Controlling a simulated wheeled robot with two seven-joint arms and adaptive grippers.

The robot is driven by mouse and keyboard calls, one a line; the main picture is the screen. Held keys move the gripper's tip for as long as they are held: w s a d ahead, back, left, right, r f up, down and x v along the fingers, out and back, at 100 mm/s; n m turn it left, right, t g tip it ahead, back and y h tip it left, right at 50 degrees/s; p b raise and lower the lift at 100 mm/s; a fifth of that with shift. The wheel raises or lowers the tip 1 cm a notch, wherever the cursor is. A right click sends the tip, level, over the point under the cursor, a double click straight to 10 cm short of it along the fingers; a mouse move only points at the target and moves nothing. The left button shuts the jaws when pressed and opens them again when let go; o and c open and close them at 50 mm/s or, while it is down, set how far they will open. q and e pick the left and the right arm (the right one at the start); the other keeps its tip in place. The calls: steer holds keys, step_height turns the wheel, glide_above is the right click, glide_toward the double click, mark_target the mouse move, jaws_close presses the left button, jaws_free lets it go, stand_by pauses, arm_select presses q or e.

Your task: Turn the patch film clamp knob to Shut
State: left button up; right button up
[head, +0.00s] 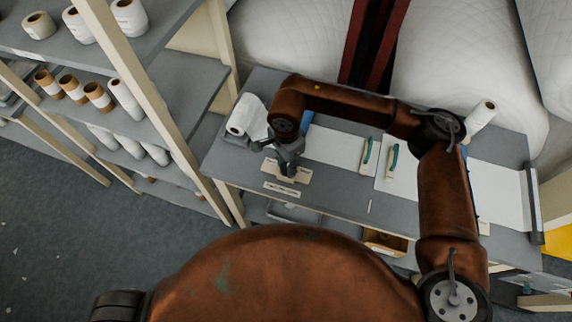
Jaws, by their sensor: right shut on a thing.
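My right gripper (288,168) points down at the left part of the grey workbench (340,190). It is shut on the clamp knob, which is mostly hidden by the fingers. A beige plate (301,176) lies under the fingers. A small pale label (281,189) sits just in front of the plate; its text is too small to read. A white film roll (241,118) sits on the bench behind and left of the gripper. The knob's setting cannot be read. My left gripper is not in view.
Two green-handled tools (366,152) lie on white sheets right of the gripper. A white roll (481,114) is at the bench's back right. Shelves with several rolls (98,97) stand at left. An open wooden box (384,243) is below the bench front.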

mark_target(286, 167)
steer(key=m+b, duration=0.1)
steer(key=m, duration=0.4)
steer(key=shift+m, duration=0.3)
steer(key=m+b, duration=0.1)
steer(key=m, duration=0.2)
steer(key=shift+m, duration=1.6)
steer(key=o, duration=1.1)
steer(key=shift+o, duration=0.2)
steer(key=shift+r, duration=0.3)
step_height(286, 167, up, 12)
steer(key=shift+f, duration=0.25)
